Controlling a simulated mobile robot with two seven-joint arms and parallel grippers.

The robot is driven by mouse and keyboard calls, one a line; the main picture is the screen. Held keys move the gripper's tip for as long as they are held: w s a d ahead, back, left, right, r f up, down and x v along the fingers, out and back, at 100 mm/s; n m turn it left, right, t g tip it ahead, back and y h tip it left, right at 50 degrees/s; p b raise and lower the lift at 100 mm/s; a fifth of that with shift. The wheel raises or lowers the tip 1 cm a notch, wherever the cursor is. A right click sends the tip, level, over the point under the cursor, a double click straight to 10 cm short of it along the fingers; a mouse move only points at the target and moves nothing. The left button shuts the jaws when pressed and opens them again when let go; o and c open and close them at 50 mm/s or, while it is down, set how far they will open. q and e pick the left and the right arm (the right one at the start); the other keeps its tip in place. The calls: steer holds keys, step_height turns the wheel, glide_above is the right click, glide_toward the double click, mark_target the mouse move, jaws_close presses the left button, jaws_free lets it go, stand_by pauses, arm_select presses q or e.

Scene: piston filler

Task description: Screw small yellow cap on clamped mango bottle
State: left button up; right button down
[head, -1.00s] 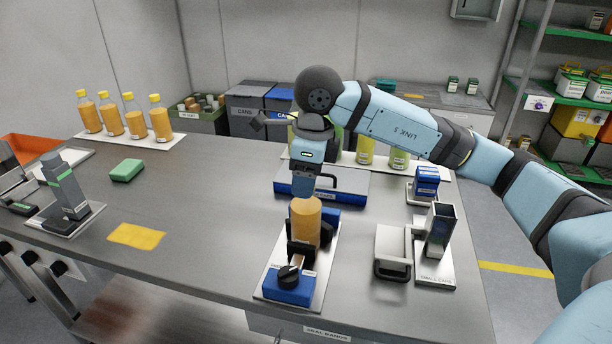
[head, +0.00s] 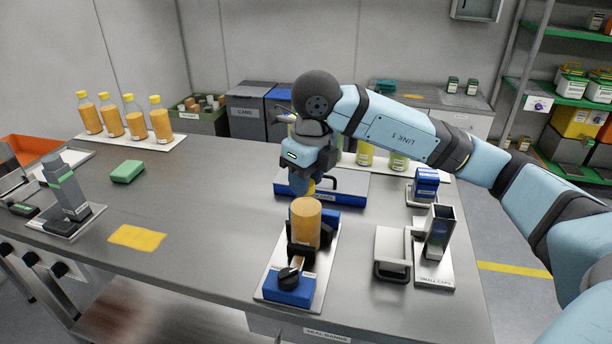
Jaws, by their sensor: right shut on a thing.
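The mango bottle (head: 305,224) is orange and stands upright in the dark clamp (head: 301,252) on a white base plate near the table's front edge. My right gripper (head: 309,180) is just above and behind the bottle's body, pointing down. It is shut on the small yellow cap (head: 310,187), which shows only partly under the fingers. The cap is at the top of the bottle; I cannot tell whether it sits on the neck or how far it is turned. The bottle's neck is mostly hidden. My left gripper is not in view.
The small-caps dispenser (head: 438,235) stands right of the clamp, beside a light box with a handle (head: 392,252). A blue-grey tray (head: 345,187) lies behind. Capped orange bottles (head: 112,120) stand at back left. A yellow cloth (head: 137,237) and green sponge (head: 127,171) lie left.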

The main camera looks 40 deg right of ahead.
steer(key=m, duration=0.4)
steer(key=shift+h+p, duration=0.3)
steer(key=shift+p, duration=0.05)
steer(key=m+p, duration=0.1)
steer(key=m, duration=0.4)
steer(key=c, duration=0.7)
jaws_free()
